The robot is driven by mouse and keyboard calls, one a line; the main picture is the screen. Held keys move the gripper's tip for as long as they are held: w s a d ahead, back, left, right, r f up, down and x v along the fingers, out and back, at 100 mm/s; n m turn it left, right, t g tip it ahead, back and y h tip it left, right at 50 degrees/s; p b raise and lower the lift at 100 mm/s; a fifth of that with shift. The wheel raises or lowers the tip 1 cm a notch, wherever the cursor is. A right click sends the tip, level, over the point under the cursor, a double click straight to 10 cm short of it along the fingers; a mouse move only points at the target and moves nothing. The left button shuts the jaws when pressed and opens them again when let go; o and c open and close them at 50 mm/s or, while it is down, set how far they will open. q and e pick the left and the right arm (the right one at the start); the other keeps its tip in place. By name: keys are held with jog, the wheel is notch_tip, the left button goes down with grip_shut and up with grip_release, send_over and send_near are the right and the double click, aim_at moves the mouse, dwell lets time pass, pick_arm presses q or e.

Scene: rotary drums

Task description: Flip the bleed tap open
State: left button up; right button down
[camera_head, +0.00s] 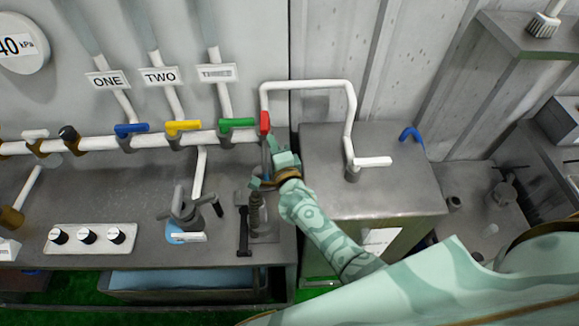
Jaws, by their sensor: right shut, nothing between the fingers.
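No label reading bleed shows. A tap with a red handle (264,122) sits at the right end of the white horizontal pipe (203,137), its handle upright, across the pipe. My right gripper (272,153), pale green, is shut and empty just below the red handle. Whether it touches the handle or the stem below cannot be told. Taps with blue (131,129), yellow (183,127) and green (237,123) handles stand to the left, their handles lying roughly along the pipe. My left gripper is not in view.
Signs ONE (107,81) and TWO (160,77) mark vertical pipes. A bent white pipe (307,85) runs over the grey box (400,200), where a white lever (373,162) stands. A panel of knobs (90,238) and a valve (187,211) sit on the bench.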

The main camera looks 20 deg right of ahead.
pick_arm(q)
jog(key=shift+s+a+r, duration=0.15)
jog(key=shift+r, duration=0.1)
pick_arm(e)
jog(key=s, duration=1.4)
jog(key=shift+s+d, duration=0.2)
jog(key=shift+s, duration=0.05)
jog(key=shift+r, duration=0.1)
